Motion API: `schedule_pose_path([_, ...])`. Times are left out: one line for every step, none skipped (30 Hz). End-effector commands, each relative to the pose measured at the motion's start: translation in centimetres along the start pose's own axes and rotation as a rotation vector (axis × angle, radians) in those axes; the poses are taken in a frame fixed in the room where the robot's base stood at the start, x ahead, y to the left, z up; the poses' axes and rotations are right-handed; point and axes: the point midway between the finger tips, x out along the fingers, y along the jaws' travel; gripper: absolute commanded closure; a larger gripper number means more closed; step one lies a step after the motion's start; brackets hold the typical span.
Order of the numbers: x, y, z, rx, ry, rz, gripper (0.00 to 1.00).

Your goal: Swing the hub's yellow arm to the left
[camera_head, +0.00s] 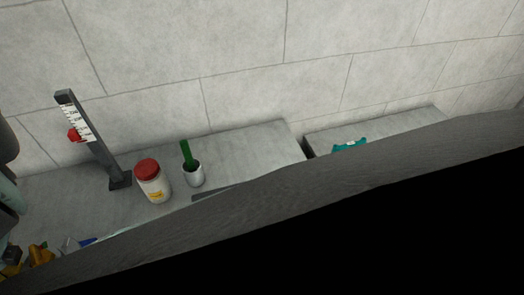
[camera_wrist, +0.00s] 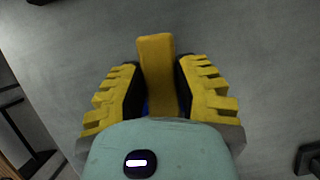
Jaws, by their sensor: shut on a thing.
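The hub's yellow arm (camera_wrist: 156,52) stands as a plain yellow bar between my gripper's fingers in the wrist view. My gripper (camera_wrist: 158,72) has yellow, ridged fingers with dark inner pads, and is shut on the bar, one finger on each side. The bar's end sticks out past the fingertips. A bit of blue shows low between the fingers; the rest of the hub is hidden. In the head view, yellow parts (camera_head: 40,255) show at the lower left, partly cut off by a dark edge; I cannot tell whether they are gripper or hub.
On the grey bench stand an upright scale (camera_head: 92,140) with a red slider, a red-lidded jar (camera_head: 152,182) and a white cup (camera_head: 193,174) with a green handle in it. A teal object (camera_head: 349,147) lies on the right-hand bench. A dark beam blocks the lower head view.

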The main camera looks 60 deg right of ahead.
Motion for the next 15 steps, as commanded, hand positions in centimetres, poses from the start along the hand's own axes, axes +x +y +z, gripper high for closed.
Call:
schedule_pose_path([0.15,0.12,-0.07,0.003,0.001,0.0,1.0])
schedule_pose_path([0.14,0.1,-0.05,0.005,0.001,-0.001,1.0])
schedule_pose_path([0.13,0.08,-0.05,0.007,0.001,-0.002,1.0])
schedule_pose_path([0.12,0.07,-0.04,0.007,0.001,-0.002,1.0])
schedule_pose_path([0.11,0.06,-0.04,0.008,0.001,-0.003,1.0])
schedule_pose_path([0.1,0.05,-0.03,0.009,0.001,-0.003,1.0])
schedule_pose_path([0.1,0.05,-0.02,0.009,0.001,-0.003,1.0])
schedule_pose_path([0.1,0.05,-0.02,0.009,0.001,-0.003,1.0])
schedule_pose_path([0.1,0.05,-0.02,0.008,0.001,-0.003,1.0])
schedule_pose_path([0.1,0.05,-0.02,0.008,0.001,-0.003,1.0])
schedule_pose_path([0.1,0.05,-0.01,0.008,0.0,-0.003,1.0])
schedule_pose_path([0.09,0.05,-0.01,0.008,0.0,-0.003,1.0])
schedule_pose_path([0.09,0.05,-0.01,0.008,0.0,-0.003,1.0])
schedule_pose_path([0.1,0.05,-0.01,0.008,0.0,-0.003,1.0])
schedule_pose_path([0.09,0.04,0.0,0.008,0.0,-0.003,0.61])
